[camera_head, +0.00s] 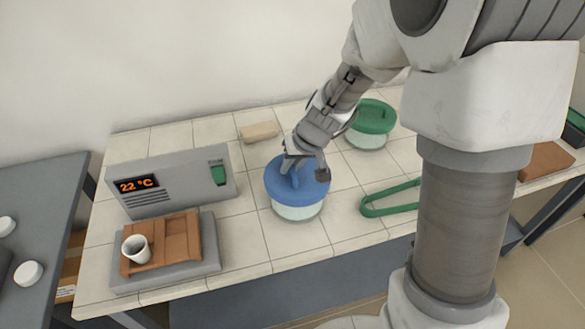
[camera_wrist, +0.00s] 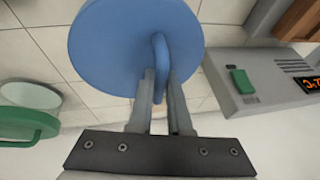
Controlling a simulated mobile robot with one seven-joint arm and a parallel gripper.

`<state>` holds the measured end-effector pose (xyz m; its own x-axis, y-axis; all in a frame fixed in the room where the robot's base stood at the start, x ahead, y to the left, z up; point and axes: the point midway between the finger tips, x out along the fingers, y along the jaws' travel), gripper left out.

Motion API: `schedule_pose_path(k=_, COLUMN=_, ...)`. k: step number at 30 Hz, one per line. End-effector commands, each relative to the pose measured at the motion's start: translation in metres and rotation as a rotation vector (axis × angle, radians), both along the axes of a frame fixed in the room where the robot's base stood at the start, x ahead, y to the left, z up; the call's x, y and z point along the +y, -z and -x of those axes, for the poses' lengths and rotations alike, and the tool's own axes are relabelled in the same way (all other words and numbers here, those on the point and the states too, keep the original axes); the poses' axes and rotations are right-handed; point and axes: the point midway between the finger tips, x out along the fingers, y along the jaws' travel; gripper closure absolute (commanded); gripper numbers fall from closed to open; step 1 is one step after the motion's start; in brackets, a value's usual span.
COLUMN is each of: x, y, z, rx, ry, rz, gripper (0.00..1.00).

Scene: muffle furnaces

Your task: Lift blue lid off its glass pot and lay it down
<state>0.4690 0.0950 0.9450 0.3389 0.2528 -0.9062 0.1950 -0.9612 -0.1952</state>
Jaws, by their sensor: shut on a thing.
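The blue lid (camera_head: 287,190) sits at the top of its glass pot (camera_head: 298,211) near the middle of the tiled table. Whether the lid touches the pot's rim or is slightly raised, I cannot tell. My gripper (camera_head: 304,167) is above the lid, shut on the lid's upright handle. In the wrist view the blue lid (camera_wrist: 120,45) fills the upper middle, and my gripper (camera_wrist: 159,82) has its two fingers on either side of the handle. The lid hides the pot in that view.
A green-lidded glass pot (camera_head: 371,121) stands behind right. Green tongs (camera_head: 390,199) lie at right. The furnace (camera_head: 170,184) showing 22 °C is at left, with a white crucible (camera_head: 137,248) on brown bricks before it. A beige block (camera_head: 259,132) lies behind. Bare tiles (camera_head: 240,236) lie between furnace and pot.

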Motion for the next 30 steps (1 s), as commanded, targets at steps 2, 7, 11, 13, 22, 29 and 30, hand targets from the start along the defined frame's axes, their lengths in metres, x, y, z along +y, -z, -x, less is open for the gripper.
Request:
schedule_pose_path(k=2, x=0.000, y=-0.010, z=-0.001, rx=-0.004, ry=0.001, rz=-0.001, gripper=1.00)
schedule_pose_path(k=7, x=0.001, y=-0.038, z=-0.001, rx=-0.006, ry=-0.002, rz=0.000, gripper=1.00)
schedule_pose_path(k=11, x=-0.025, y=-0.051, z=0.006, rx=-0.006, ry=0.008, rz=-0.001, gripper=1.00)
schedule_pose_path(k=13, x=-0.040, y=-0.061, z=0.011, rx=-0.007, ry=0.008, rz=0.000, gripper=1.00)
schedule_pose_path(k=22, x=-0.093, y=-0.095, z=0.029, rx=-0.004, ry=0.004, rz=0.001, gripper=1.00)
schedule_pose_path(k=29, x=-0.109, y=-0.107, z=0.035, rx=-0.002, ry=0.000, rz=0.000, gripper=1.00)
schedule_pose_path(k=30, x=-0.110, y=-0.109, z=0.035, rx=-0.002, ry=-0.001, rz=0.000, gripper=1.00)
